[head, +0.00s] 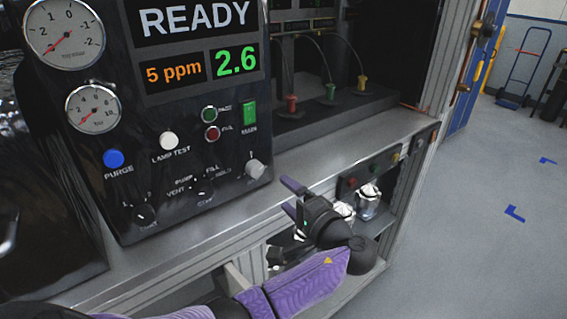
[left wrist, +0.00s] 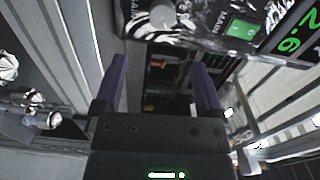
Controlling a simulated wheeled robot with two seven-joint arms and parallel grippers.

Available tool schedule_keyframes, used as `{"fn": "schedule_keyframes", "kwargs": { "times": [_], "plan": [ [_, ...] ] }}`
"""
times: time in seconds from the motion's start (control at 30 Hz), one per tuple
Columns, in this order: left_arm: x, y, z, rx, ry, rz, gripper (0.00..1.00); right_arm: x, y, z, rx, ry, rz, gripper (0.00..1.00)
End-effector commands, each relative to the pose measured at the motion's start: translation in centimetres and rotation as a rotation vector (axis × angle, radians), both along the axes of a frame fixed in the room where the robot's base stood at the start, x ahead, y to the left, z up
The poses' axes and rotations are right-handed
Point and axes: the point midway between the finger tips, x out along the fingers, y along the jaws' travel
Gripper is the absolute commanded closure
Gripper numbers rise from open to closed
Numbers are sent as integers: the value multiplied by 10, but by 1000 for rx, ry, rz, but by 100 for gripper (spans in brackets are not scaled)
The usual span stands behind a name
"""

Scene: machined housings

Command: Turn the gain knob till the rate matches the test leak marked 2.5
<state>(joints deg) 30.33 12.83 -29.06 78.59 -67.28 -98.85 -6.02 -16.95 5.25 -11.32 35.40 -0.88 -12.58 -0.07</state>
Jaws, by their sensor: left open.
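The black test panel (head: 230,135) reads READY, with 5 ppm in orange and 2.6 in green (head: 235,61). A light grey knob (head: 255,168) sits at the panel's lower right; its label is too small to read, so I cannot confirm it is the gain knob. It also shows at the top of the left wrist view (left wrist: 163,17). My left gripper (head: 290,198) is open and empty, right of and below this knob, apart from it. Its two purple fingers show in the left wrist view (left wrist: 160,75). My right gripper is out of view. No 2.5 mark is legible.
Red (head: 292,104), green (head: 330,92) and yellow (head: 362,82) fittings with thin lines stand in the bay behind. A black knob (head: 145,215) and a selector (head: 202,190) are lower left. Silver parts (head: 368,203) sit below the bench edge. The floor at right is mostly clear.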

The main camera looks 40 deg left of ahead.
Motion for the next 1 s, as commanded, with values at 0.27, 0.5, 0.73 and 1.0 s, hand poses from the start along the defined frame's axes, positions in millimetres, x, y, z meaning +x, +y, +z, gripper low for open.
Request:
{"fn": "schedule_keyframes", "kwargs": {
  "times": [0.27, 0.5, 0.73, 1.0],
  "plan": [
    [15, 54, 0, 5, -3, 5, 11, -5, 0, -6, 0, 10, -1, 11],
    [26, 91, 0, 3, -2, 2, 11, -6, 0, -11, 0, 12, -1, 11],
    [27, 95, 1, 0, -2, 1, 11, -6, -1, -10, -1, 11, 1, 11],
    [27, 94, 0, 1, -1, 1, 56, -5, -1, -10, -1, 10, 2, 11]
  ]
}}
